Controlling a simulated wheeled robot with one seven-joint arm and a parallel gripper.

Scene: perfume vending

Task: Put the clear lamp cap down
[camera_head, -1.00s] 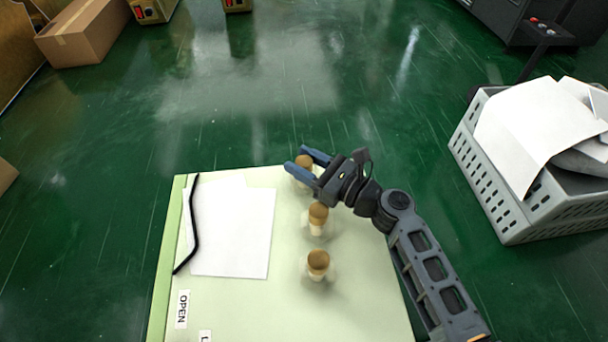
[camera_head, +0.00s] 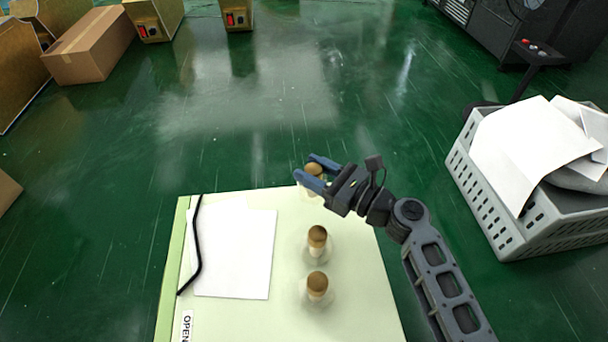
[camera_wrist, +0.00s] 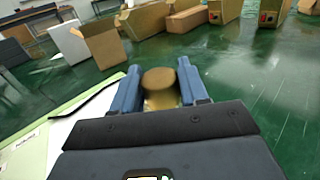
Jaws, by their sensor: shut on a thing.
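My gripper (camera_head: 304,166) is shut on a clear lamp cap (camera_head: 314,170) with a brown, wood-like top. It holds the cap at the far edge of the pale green table top (camera_head: 360,290). In the wrist view the brown top (camera_wrist: 160,79) sits between the two blue fingers. The cap's clear lower part is hard to make out, and I cannot tell whether it touches the table. Two similar clear caps with brown tops, a middle one (camera_head: 317,237) and a nearer one (camera_head: 317,284), stand upright on the table in a rough line with the held one.
White paper (camera_head: 237,255) and a black cord (camera_head: 196,245) lie on the table's left part. A grey crate (camera_head: 490,195) with white sheets stands on the green floor at right. A cardboard box (camera_head: 92,50) stands at the far left.

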